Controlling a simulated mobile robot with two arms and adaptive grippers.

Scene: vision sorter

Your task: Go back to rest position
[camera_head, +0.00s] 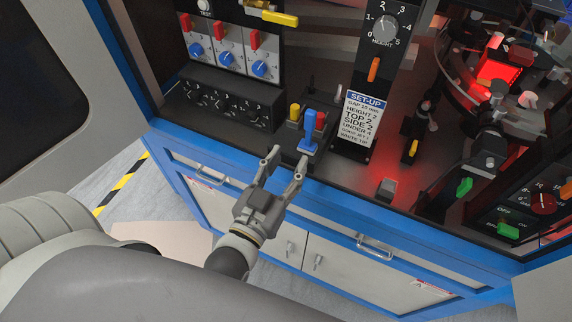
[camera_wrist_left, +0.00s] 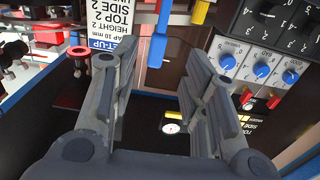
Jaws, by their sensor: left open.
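My left gripper (camera_head: 285,167) is open and empty in the head view, in front of the machine's blue front edge. Its fingers point up towards a small joystick block with a blue lever (camera_head: 309,128). The fingertips look close to that block; whether they touch it I cannot tell. In the left wrist view the two fingers (camera_wrist_left: 160,90) stand wide apart with nothing between them. The blue lever (camera_wrist_left: 158,45) shows beyond them there. My right gripper is in neither view.
A black panel with several knobs (camera_head: 232,105) stands left of the joystick block. A white SET-UP label (camera_head: 360,117) is to its right. A red-lit station (camera_head: 497,70) is at the upper right. Below the blue edge are white cabinet doors (camera_head: 325,262). Floor shows at the left.

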